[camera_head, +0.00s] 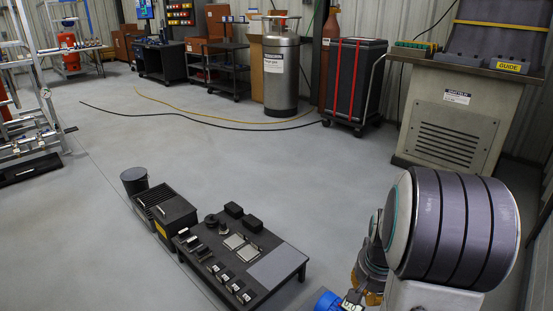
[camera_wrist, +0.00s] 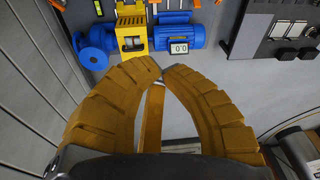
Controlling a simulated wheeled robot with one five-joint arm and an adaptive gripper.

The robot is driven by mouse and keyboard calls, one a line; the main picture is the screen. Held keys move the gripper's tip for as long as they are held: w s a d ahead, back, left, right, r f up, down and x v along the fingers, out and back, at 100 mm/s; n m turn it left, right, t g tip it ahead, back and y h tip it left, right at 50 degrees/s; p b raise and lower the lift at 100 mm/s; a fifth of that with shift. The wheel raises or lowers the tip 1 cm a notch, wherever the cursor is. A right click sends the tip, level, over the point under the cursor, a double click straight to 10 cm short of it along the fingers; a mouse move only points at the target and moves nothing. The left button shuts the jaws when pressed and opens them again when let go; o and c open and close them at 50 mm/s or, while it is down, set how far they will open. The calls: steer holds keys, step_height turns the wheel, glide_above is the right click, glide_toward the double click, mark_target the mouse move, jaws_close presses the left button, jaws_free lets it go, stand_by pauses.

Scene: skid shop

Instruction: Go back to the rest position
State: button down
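My gripper (camera_wrist: 162,70) has two ribbed orange-yellow fingers, and their tips meet or nearly meet in the wrist view. Nothing is clearly held between the tips. A narrow tan strip shows between the fingers, and I cannot tell what it belongs to. In the head view only a bit of orange gripper (camera_head: 369,283) shows beside my arm at the lower right; its tips are hidden. Beyond the tips, in the wrist view, lies a blue pump and motor unit (camera_wrist: 178,31) with a yellow guard (camera_wrist: 132,30) and a small display. Part of the blue motor (camera_head: 327,301) shows at the head view's bottom edge.
A low black table (camera_head: 277,268) with small parts stands on the floor, with a ribbed dark box (camera_head: 163,208) behind it. A grey guide console (camera_head: 450,115) stands right. Hoses (camera_head: 215,121) cross the floor farther back. The middle floor is clear.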

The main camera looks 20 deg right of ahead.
steer(key=s+a+r+n+p, duration=0.2)
steer(key=a+r+n+p, duration=0.1)
steer(key=a+r, duration=0.4)
steer(key=s+a+r+n+t+y+p, duration=0.1)
steer(key=s+a+r+n+p, duration=0.1)
steer(key=a+r+n+p, duration=0.2)
steer(key=s+a+r+n+p, duration=0.2)
steer(key=a+r+p, duration=0.3)
steer(key=a+r, duration=0.5)
step_height(320, 180, up, 3)
steer(key=shift+s+f+n+t, duration=0.1)
steer(key=shift+s+n+t, duration=0.25)
steer(key=shift+n, duration=0.55)
steer(key=shift+w, duration=0.1)
